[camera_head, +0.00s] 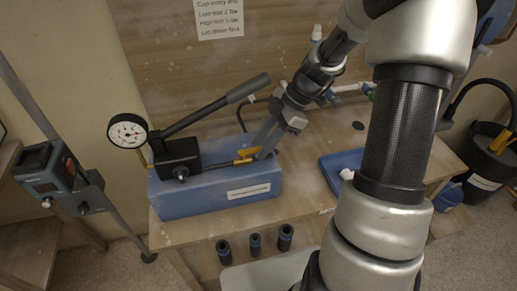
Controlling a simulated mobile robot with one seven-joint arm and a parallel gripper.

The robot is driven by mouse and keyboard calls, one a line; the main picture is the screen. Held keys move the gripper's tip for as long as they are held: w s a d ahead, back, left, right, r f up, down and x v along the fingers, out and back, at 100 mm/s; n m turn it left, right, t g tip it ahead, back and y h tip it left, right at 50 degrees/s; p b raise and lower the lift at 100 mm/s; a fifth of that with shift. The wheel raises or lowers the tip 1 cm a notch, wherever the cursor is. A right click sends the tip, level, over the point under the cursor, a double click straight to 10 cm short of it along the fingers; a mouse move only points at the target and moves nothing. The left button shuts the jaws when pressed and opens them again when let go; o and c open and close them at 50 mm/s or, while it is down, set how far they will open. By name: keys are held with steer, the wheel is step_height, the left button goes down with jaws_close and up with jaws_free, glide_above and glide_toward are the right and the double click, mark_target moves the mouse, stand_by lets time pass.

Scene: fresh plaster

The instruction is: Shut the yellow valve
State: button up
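The yellow valve (247,155) is a small yellow lever on the right part of the blue pump body (210,193). A thin yellowish fitting (236,163) runs left from it towards the pump's black block (178,160). My gripper (259,152) reaches down from the upper right, with its fingertips right at the yellow valve and covering part of it. The two fingers look slightly apart. I cannot tell whether they touch the lever or have it between them.
A round gauge (128,131) and a long black pump handle (228,102) rise from the black block. A blue tray (333,177) lies right on the wooden bench (300,196). Dark sockets (255,243) stand in front. A tripod instrument (50,168) stands left, a black bucket (490,155) right.

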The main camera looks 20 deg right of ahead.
jaws_close()
steer(key=m+b, duration=0.1)
steer(key=s+m+t+b, duration=0.1)
steer(key=shift+a+f+b, duration=0.1)
steer(key=shift+f+b, duration=0.25)
steer(key=s+m+t+b, duration=0.1)
steer(key=m+b, duration=0.1)
steer(key=s+a+m+t+h+b, duration=0.1)
steer(key=m, duration=0.1)
steer(key=shift+r+b, duration=0.1)
steer(key=shift+b, duration=0.3)
steer(key=shift+s+a+r+m+t+b, duration=0.1)
steer(key=shift+s+r+m+t+b, duration=0.15)
steer(key=shift+m+t+b, duration=0.45)
steer(key=shift+s+m+p, duration=0.1)
steer(key=shift+m+p, duration=0.2)
steer(key=shift+p, duration=0.05)
steer(key=shift+h, duration=0.3)
